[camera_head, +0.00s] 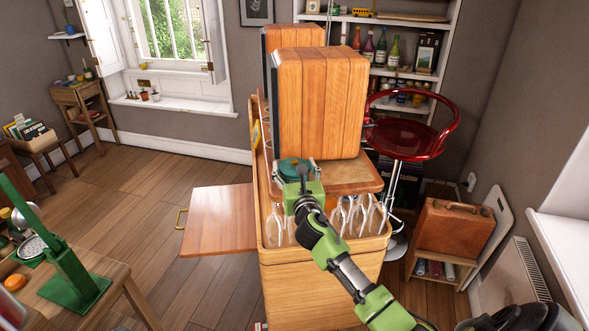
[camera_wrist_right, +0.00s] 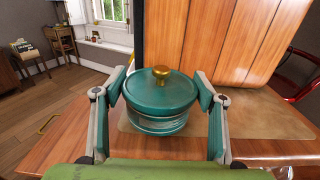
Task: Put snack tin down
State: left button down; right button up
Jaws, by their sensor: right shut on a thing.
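The snack tin (camera_wrist_right: 160,100) is a round teal tin with a lid and a gold knob. In the right wrist view it sits between the two fingers of my right gripper (camera_wrist_right: 160,112), which is shut on it. In the head view the tin (camera_head: 292,166) is at the left front of a wooden cabinet's upper board (camera_head: 345,178), in front of the tall wooden boxes. My right gripper (camera_head: 299,172) reaches it from the front. Whether the tin's base touches the board cannot be told. My left gripper is not in view.
Two tall wooden boxes (camera_head: 320,105) stand behind the tin. Several glasses (camera_head: 357,215) are below the board. A flap (camera_head: 220,218) sticks out to the left. A red stool (camera_head: 408,138) and a brown case (camera_head: 453,224) are on the right. A green stand (camera_head: 75,275) is at lower left.

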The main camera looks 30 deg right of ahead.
jog(key=shift+f, duration=0.15)
jog(key=o, duration=1.1)
jog(key=v, duration=1.2)
jog(key=s+a+f+m+g+y, duration=0.1)
jog(key=s+f+m+g, duration=0.25)
jog(key=f, duration=0.95)
jog(key=s+a+f+m+g+y, duration=0.2)
jog(key=s+f+m, duration=0.2)
jog(key=f, duration=0.9)
jog(key=s+a+f+m+g+y, duration=0.1)
jog(key=s+f+m+g, duration=0.2)
jog(key=f, duration=1)
jog(key=s+a+f+m+g+y, duration=0.1)
jog(key=s+a+f+m+g, duration=0.15)
jog(key=s+f+m, duration=0.45)
jog(key=s+a+f+m+g+y, duration=0.1)
jog(key=s+a+f+m, duration=0.2)
jog(key=s+f, duration=0.8)
jog(key=s+a+f+m+g, duration=0.1)
jog(key=s+a+f+m, duration=0.1)
jog(key=s, duration=0.8)
jog(key=s+a+f+m+g+y, duration=0.1)
jog(key=s+a+f+m+g, duration=0.1)
jog(key=s+m, duration=0.4)
jog(key=s+a+f+b, duration=0.1)
jog(key=s+f, duration=0.1)
jog(key=s, duration=0.3)
jog(key=shift+s, duration=0.25)
